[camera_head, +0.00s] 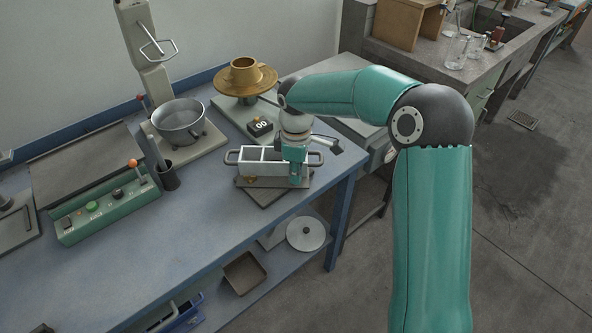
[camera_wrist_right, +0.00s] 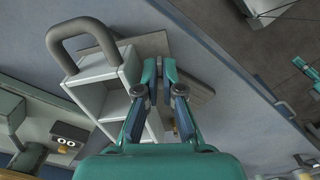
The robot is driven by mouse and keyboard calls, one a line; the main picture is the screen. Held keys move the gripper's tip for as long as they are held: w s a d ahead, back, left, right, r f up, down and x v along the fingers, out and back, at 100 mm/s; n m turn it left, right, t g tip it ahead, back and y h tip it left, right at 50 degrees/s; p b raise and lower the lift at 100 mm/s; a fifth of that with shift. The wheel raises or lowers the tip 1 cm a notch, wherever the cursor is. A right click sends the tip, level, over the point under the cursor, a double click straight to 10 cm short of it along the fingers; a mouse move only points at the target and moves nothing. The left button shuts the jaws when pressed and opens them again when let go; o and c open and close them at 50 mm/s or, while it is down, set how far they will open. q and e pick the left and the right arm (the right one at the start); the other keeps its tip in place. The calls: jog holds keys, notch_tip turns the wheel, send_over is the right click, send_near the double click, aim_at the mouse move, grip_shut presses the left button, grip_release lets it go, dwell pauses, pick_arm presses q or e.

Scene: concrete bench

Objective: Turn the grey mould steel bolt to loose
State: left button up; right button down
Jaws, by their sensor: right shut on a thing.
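The grey three-part mould (camera_head: 262,169) stands on a dark plate near the bench's front right edge, with a loop handle at each end. In the right wrist view the mould (camera_wrist_right: 103,76) shows its open compartments and one thick grey handle (camera_wrist_right: 76,38). My right gripper (camera_head: 296,176) points down at the right end of the mould. In the wrist view its fingertips (camera_wrist_right: 160,76) are closed together beside the mould's wall. The steel bolt is hidden between the fingers. My left gripper is not in view.
A steel pot (camera_head: 179,122) and a green control box (camera_head: 105,208) are to the left. The bench's front middle is clear.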

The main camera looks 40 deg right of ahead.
jog(key=shift+n, duration=0.3)
jog(key=c, duration=1.6)
grip_release()
